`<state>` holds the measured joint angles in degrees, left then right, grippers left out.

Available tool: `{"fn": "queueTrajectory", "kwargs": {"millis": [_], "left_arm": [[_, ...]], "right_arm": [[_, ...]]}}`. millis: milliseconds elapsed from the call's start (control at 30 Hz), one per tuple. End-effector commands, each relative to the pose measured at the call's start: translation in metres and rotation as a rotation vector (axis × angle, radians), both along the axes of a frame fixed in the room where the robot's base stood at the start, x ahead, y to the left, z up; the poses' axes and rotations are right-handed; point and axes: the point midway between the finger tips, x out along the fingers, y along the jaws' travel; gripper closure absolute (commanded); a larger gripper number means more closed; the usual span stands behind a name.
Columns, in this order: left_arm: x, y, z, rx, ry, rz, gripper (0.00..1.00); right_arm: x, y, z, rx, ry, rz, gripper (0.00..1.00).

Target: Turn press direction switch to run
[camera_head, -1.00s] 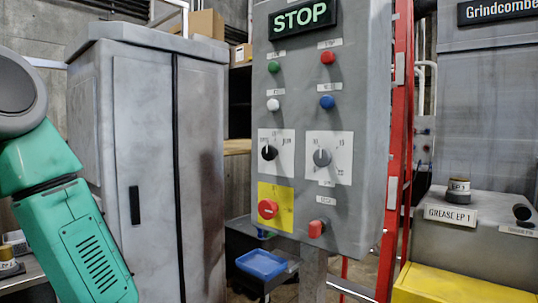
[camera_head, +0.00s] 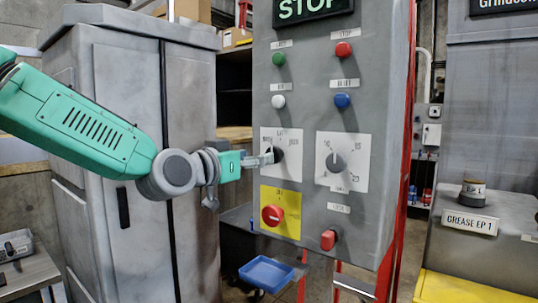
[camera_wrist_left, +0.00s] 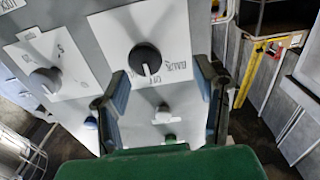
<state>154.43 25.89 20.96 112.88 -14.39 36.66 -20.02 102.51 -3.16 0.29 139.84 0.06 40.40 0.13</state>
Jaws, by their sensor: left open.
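The black rotary switch (camera_head: 280,154) sits on a white label plate at the left of the grey control panel (camera_head: 310,225). The plate has several position words, too small to read surely. My left gripper (camera_head: 266,156) is at the switch from the left and partly covers it. In the left wrist view, seen roughly upside down, the black switch (camera_wrist_left: 145,60) shows a white pointer line toward the picture's bottom. The open left fingers (camera_wrist_left: 162,72) stand on either side of it; I cannot tell whether they touch it. My right gripper is not in view.
A grey selector knob (camera_head: 337,161) is just right of the switch. A red emergency button (camera_head: 272,215) on yellow is below, and a red switch (camera_head: 329,239) at lower right. Green, red, white and blue buttons are above. A grey cabinet (camera_head: 130,120) stands behind my left arm.

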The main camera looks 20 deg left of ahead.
Motion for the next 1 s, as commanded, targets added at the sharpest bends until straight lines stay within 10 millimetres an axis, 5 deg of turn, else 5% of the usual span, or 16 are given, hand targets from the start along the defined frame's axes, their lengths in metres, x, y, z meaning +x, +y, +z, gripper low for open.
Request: {"fn": "queueTrajectory", "kwargs": {"millis": [300, 667, 800, 1000], "left_arm": [[0.041, -0.03, 0.003, 0.012, -0.001, -0.003, 0.45], [0.045, -0.019, 0.001, 0.001, 0.001, -0.004, 0.45], [0.045, -0.019, 0.0, 0.0, 0.001, -0.003, 0.9], [0.046, -0.019, 0.001, 0.002, 0.0, 0.003, 0.96]], "right_arm": [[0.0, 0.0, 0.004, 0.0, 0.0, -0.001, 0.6], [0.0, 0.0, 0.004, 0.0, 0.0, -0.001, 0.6], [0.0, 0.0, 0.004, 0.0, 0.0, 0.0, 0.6], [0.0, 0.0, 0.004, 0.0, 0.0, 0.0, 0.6]]}}
